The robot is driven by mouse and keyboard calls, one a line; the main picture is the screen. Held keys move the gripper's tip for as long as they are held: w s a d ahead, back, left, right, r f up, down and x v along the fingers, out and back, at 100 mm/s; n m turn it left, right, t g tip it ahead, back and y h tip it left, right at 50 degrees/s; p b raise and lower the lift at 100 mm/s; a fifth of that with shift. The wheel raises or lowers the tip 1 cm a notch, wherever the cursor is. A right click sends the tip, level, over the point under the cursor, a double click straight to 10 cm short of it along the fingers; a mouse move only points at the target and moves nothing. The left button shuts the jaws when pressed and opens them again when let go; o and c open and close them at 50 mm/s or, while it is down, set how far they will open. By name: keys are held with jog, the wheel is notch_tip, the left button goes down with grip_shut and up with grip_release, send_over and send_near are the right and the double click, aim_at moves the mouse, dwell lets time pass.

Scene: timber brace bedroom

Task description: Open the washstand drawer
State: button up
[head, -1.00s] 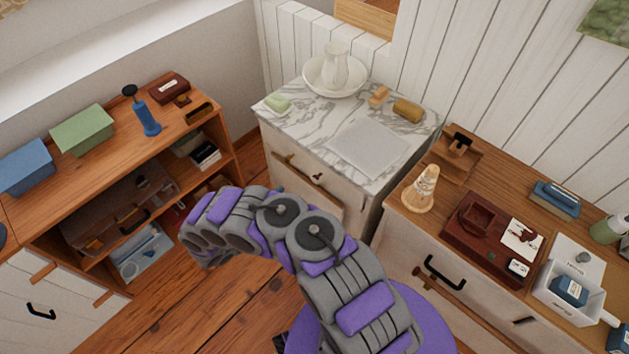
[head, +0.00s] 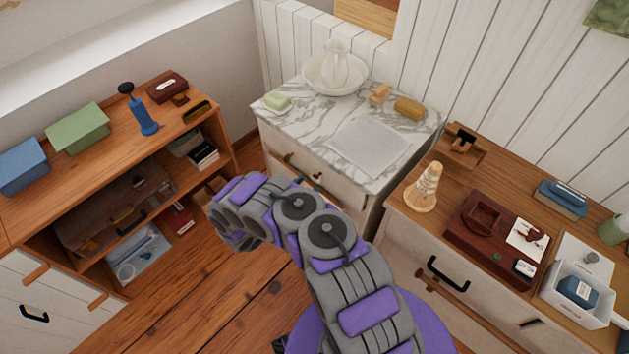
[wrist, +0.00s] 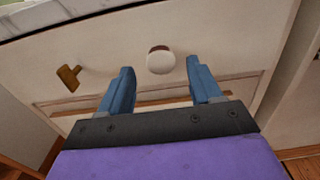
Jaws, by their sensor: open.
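The washstand (head: 328,136) has a marble top and a pale front, at the upper middle of the head view. In the wrist view, its pale drawer front (wrist: 110,48) lies under the marble edge and looks closed. A round cream knob (wrist: 160,63) with a dark part above it sits near the middle. A small brass-brown piece (wrist: 68,78) is fixed to the left. My gripper (wrist: 164,70) is open, its two blue fingers pointing at the front on either side of the knob's line. Whether they reach around it I cannot tell. My arm hides part of the front in the head view.
A pitcher in a basin (head: 335,72), soap (head: 277,100) and a brush (head: 409,108) stand on the marble. A wooden shelf unit (head: 60,190) stands left, and a wooden-topped cabinet (head: 400,225) right. Bare floor (head: 235,300) lies between them.

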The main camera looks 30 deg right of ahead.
aim_at(313, 180)
jog(key=shift+b+x, duration=0.5)
jog(key=shift+x, duration=2.1)
jog(key=shift+c, duration=0.4)
grip_shut()
